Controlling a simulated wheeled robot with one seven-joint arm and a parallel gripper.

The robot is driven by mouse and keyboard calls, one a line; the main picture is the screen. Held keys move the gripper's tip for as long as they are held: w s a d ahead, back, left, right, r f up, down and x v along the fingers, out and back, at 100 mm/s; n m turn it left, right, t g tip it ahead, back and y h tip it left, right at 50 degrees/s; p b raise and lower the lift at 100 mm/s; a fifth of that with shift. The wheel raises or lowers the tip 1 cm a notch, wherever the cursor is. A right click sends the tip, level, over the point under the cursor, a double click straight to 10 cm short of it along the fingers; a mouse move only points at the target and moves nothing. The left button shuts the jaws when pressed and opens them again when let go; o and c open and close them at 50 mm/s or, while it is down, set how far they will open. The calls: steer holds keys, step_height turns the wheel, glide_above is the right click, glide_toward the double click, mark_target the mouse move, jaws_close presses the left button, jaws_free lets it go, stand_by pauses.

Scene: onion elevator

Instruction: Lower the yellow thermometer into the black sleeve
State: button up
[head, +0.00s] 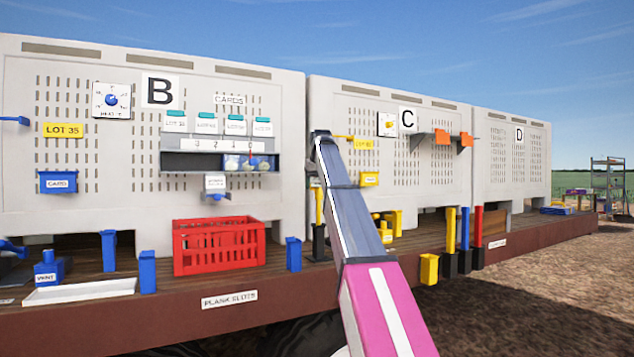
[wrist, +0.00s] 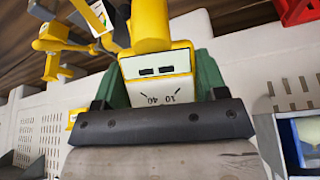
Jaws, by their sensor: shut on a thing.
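The yellow thermometer shows in the wrist view (wrist: 151,28) with a white dial face marked 10 and 40. My gripper (wrist: 162,82), with green fingers either side of the dial head, is shut on it. In the head view a yellow stem (head: 319,205) hangs upright just below the end of my arm, and the head and gripper are mostly hidden. The black sleeve (head: 319,242) stands on the plank deck directly beneath the stem, in line with it. I cannot tell whether the stem's tip is inside the sleeve or just above it.
A red crate (head: 219,247) and a blue post (head: 293,254) stand left of the sleeve. Yellow fittings (head: 391,220) stand to its right. Upright yellow (head: 450,229), blue (head: 465,228) and red (head: 478,226) rods in black holders line the deck edge. Panel B (head: 110,150) rises behind.

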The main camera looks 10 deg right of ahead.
mark_target(317, 195)
steer(key=shift+f, duration=2.3)
steer(key=o, duration=1.1)
steer(key=v, duration=1)
steer(key=shift+s+r, duration=0.25)
steer(key=shift+r, duration=0.05)
steer(key=shift+s, duration=0.1)
